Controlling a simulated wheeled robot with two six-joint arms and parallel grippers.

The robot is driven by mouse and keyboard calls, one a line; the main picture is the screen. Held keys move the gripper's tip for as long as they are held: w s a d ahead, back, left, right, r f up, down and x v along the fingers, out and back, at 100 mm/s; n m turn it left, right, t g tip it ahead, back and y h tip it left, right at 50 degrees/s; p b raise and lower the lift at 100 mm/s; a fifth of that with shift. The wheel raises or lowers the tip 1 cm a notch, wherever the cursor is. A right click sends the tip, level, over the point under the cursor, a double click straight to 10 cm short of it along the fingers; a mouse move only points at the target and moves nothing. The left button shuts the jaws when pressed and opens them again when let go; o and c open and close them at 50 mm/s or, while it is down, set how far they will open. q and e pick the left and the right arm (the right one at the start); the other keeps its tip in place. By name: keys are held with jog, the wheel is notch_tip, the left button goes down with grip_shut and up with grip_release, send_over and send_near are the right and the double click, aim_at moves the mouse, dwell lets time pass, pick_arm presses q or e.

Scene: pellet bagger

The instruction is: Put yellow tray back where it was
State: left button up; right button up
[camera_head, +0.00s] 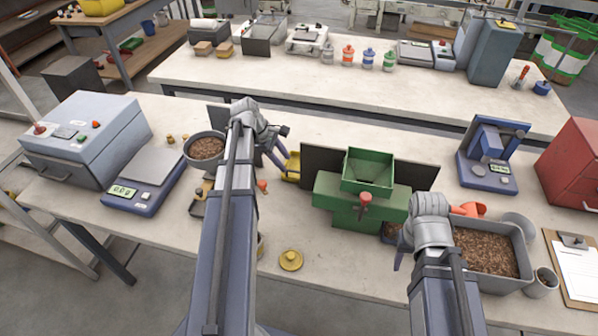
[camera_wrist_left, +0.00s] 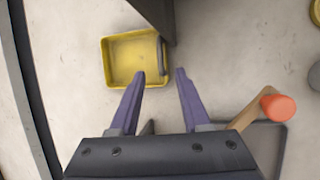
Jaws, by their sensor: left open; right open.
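The yellow tray (camera_head: 293,172) sits on the near workbench beside a dark upright panel, partly hidden by my left gripper in the head view. In the left wrist view the shallow yellow tray (camera_wrist_left: 122,62) looks empty inside, with a grey rounded part along its right side. My left gripper (camera_head: 284,156) is open; its purple fingers (camera_wrist_left: 160,74) point at the tray, the left finger overlapping its lower edge in the picture. I cannot tell whether it touches. My right gripper (camera_head: 399,260) is open near the brown-pellet bin, its fingers mostly hidden.
A green hopper machine (camera_head: 362,195) with a dark panel stands right of the tray. A bowl of pellets (camera_head: 206,148) and a blue scale (camera_head: 145,182) are to the left. A grey pellet bin (camera_head: 526,245) is at right. A yellow lid (camera_head: 291,260) lies in front.

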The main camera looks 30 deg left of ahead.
pick_arm(q)
jog(key=b+x, duration=0.3)
jog(key=shift+a+f, duration=0.2)
jog(key=shift+f, duration=0.3)
pick_arm(e)
notch_tip(320, 180, down, 4)
jog(key=shift+r, duration=0.2)
pick_arm(q)
jog(key=shift+w+d+f+b, duration=0.15)
jog(key=shift+d+f+b, duration=0.1)
jog(key=shift+f+b, duration=0.25)
pick_arm(e)
jog(key=shift+f, duration=0.5)
pick_arm(q)
jog(key=shift+r, duration=0.15)
pick_arm(e)
jog(key=shift+r, duration=0.15)
pick_arm(q)
jog(key=shift+c, duration=0.2)
grip_shut()
